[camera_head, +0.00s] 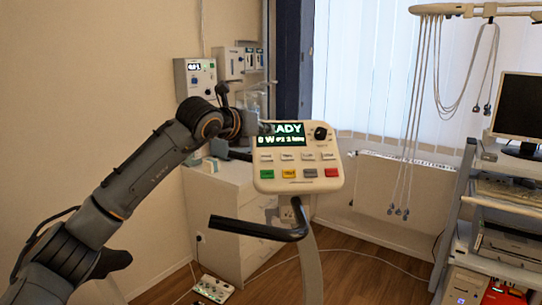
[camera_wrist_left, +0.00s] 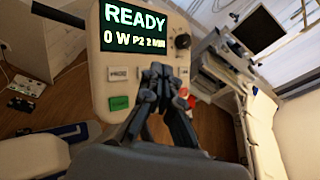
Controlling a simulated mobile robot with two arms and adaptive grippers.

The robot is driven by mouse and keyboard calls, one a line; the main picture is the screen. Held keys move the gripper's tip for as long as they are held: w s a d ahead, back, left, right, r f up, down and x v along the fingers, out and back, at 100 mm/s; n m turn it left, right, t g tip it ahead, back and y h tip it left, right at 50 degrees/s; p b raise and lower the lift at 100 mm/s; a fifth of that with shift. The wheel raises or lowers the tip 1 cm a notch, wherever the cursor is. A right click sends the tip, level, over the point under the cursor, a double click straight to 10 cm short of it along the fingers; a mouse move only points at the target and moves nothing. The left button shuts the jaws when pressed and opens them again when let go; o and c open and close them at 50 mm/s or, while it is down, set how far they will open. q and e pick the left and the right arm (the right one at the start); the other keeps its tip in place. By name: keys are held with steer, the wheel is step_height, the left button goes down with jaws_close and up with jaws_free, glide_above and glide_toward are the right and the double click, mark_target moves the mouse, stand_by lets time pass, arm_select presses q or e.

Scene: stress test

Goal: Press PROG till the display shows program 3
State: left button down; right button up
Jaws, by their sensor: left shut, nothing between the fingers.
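The control panel (camera_head: 297,178) is a white console on a post, with its display (camera_head: 281,134) lit. In the left wrist view the display (camera_wrist_left: 138,28) reads READY, 0 W, P2, 2 min. The PROG button (camera_wrist_left: 118,73) is the white key at the left of the upper row, above the green START key (camera_wrist_left: 119,102). My left gripper (camera_wrist_left: 160,72) is shut and empty, its fingertips in front of the panel just right of PROG, hiding the middle keys. Whether it touches the panel I cannot tell. In the head view my left gripper (camera_head: 243,124) is at the display's left edge. My right gripper is out of view.
A black handlebar (camera_head: 262,230) juts out below the panel. A black knob (camera_head: 320,133) sits right of the display. A white cabinet (camera_head: 225,190) stands behind, and a trolley with a monitor (camera_head: 518,105) stands at the right. Cables hang from a rail in front of the blinds.

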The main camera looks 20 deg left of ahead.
mark_target(266, 157)
arm_select(q)
steer(key=w+f, duration=0.1)
steer(key=w+a+f+p, duration=0.1)
steer(key=w+f+p, duration=0.1)
steer(key=f, duration=0.1)
steer(key=shift+a, duration=0.15)
steer(key=shift+w+a+f+b, duration=0.1)
steer(key=shift+w+f+b, duration=0.15)
steer(key=shift+f, duration=0.25)
steer(key=shift+w+a+f+b, duration=0.1)
steer(key=shift+w+f+b, duration=0.1)
steer(key=shift+f, duration=0.25)
steer(key=shift+w+f, duration=0.45)
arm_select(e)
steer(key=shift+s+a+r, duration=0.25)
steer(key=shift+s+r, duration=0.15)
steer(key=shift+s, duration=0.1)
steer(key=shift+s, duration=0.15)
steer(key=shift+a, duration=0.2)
arm_select(q)
steer(key=shift+a, duration=0.1)
